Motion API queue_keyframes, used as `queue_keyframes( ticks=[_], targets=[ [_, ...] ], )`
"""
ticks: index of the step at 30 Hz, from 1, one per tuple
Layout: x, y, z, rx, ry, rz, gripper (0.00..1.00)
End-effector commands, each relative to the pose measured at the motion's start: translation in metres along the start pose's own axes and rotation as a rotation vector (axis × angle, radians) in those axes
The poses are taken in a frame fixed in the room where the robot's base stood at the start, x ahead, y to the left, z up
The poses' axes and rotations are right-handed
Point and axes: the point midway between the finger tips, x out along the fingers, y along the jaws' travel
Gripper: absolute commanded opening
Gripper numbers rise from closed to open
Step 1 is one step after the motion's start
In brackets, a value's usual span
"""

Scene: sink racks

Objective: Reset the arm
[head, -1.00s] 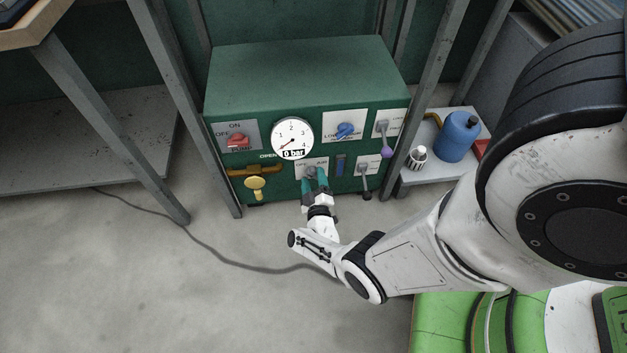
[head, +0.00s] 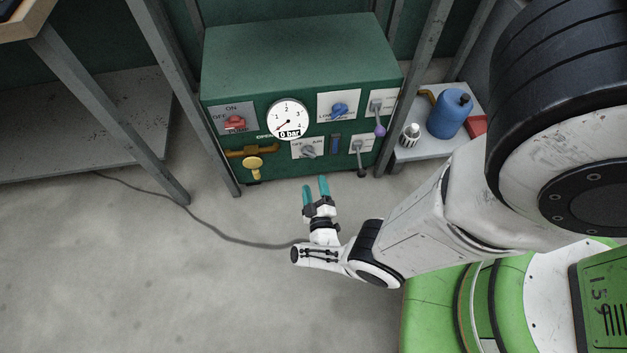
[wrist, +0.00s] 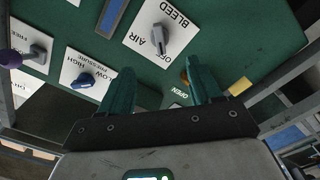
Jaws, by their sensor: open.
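My gripper (head: 315,188) is open and empty, with two teal fingers spread apart. In the head view it is in front of the green control box (head: 300,50), below its front panel and clear of it. In the wrist view the gripper (wrist: 160,88) has the panel beyond its fingers, with the grey air/bleed knob (wrist: 158,40) ahead of them. That grey knob (head: 308,151) also shows low on the panel in the head view. My arm reaches in from the right and is bent at the wrist.
The panel carries a red pump switch (head: 235,123), a gauge (head: 288,119) reading 0 bar, a blue knob (head: 340,110) and a yellow valve handle (head: 253,162). A blue canister (head: 449,115) stands on the right shelf. Grey posts flank the box. The floor at left is open.

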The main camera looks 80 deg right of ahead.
Motion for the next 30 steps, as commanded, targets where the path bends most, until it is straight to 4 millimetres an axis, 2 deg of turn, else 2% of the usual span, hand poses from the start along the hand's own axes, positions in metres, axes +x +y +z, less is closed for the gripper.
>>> queue_keyframes(
  ticks=[16, 20, 23, 26, 30],
  targets=[
    [0.001, -0.001, 0.0, 0.002, 0.001, -0.001, 0.64],
    [0.004, -0.012, -0.009, 0.04, 0.019, -0.056, 0.64],
    [0.011, -0.035, -0.028, 0.116, 0.053, -0.174, 0.64],
    [0.013, -0.065, -0.059, 0.209, 0.096, -0.35, 0.64],
    [0.001, -0.102, -0.105, 0.303, 0.136, -0.617, 0.64]
  ],
)
